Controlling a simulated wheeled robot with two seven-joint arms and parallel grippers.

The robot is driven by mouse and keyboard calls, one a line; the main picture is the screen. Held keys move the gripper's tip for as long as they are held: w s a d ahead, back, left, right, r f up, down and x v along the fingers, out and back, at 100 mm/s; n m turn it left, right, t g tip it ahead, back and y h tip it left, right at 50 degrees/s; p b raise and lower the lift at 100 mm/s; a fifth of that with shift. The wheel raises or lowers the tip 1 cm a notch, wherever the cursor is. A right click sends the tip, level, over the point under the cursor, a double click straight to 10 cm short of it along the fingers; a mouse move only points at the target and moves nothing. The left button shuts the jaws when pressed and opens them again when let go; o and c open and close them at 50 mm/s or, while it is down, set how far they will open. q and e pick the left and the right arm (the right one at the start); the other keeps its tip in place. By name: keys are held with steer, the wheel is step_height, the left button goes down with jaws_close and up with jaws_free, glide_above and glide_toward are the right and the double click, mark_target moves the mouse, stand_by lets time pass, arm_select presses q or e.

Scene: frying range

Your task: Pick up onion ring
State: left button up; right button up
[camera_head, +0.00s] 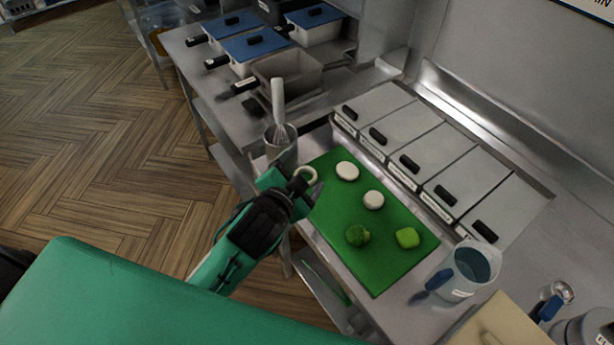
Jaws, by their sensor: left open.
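The onion ring (314,171) is a small cream-coloured ring at the upper left edge of the green cutting board (335,222). My left gripper (294,184) is open, and its fingers are close around the near side of the ring. The gripper hides part of the ring, and I cannot tell whether they touch. My right gripper is not in view.
Two white round pieces (347,171) (373,200), a green leafy piece (357,235) and a light green block (408,238) lie on the board. A whisk (279,105) stands in a metal container (281,152) behind the gripper. Lidded bins (440,165) line the right; a blue-handled jug (464,273) stands lower right.

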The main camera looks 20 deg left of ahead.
arm_select(q)
steer(key=w+d+r+m+t+h, duration=0.2)
steer(key=d+r+m+t+h, duration=0.1)
steer(key=d+r+m+h, duration=1.3)
steer(key=s+d+r+m+g+h, duration=0.35)
steer(key=s+d+m+g, duration=0.2)
steer(key=m+g, duration=0.85)
steer(key=m+g+y+p, duration=0.3)
steer(key=m+y, duration=1.8)
steer(key=m, duration=0.1)
glide_above(306, 171)
steer(key=s, duration=0.2)
steer(key=f, duration=2.3)
steer(key=shift+s+d+f, duration=0.1)
steer(key=shift+d+f, duration=0.25)
steer(key=shift+f, duration=0.05)
steer(key=f+p, duration=0.1)
steer(key=f, duration=0.1)
steer(key=f+p, duration=0.2)
steer(key=shift+w+a+f, duration=0.1)
steer(key=shift+w+f, duration=0.1)
steer(key=shift+f, duration=0.65)
steer(key=c, duration=0.9)
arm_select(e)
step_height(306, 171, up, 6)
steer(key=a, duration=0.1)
